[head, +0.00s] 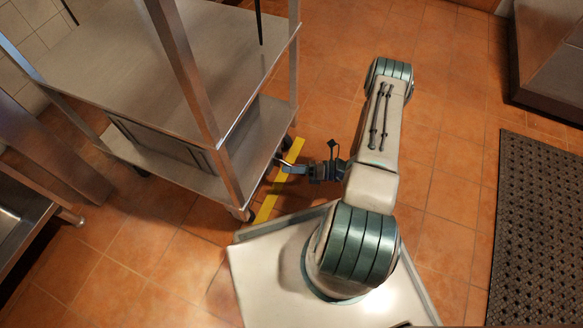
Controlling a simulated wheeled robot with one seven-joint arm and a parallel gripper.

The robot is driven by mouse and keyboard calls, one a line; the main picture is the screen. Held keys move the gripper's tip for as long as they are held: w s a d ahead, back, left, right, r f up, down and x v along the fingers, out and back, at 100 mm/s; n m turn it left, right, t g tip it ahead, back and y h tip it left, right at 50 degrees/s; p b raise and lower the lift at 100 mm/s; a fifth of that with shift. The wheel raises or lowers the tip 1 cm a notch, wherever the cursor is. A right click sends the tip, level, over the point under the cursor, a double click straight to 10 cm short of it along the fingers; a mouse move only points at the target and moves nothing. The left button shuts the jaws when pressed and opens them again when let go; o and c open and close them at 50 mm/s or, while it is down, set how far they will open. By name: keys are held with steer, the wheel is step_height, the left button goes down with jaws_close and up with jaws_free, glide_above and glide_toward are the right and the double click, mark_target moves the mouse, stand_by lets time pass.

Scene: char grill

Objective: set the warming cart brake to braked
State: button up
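The warming cart (185,60) is a steel two-shelf cart at the upper left, standing on small dark casters. One caster (241,214) shows under its near corner post. I cannot make out the brake or its setting from this view. My gripper (282,166) is low beside the cart's right side, at about the height of the lower shelf, and points left toward the cart edge. The fingertips are small and dark against the shelf edge. I cannot tell whether they are open or touching the cart.
A yellow strip (267,205) lies on the tiled floor beneath my gripper. A black perforated mat (540,225) lies at the right. Steel equipment stands at the upper right (550,60) and left edge (22,205). Floor between the cart and mat is otherwise clear.

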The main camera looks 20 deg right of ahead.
jaws_close()
steer(key=shift+r, duration=0.1)
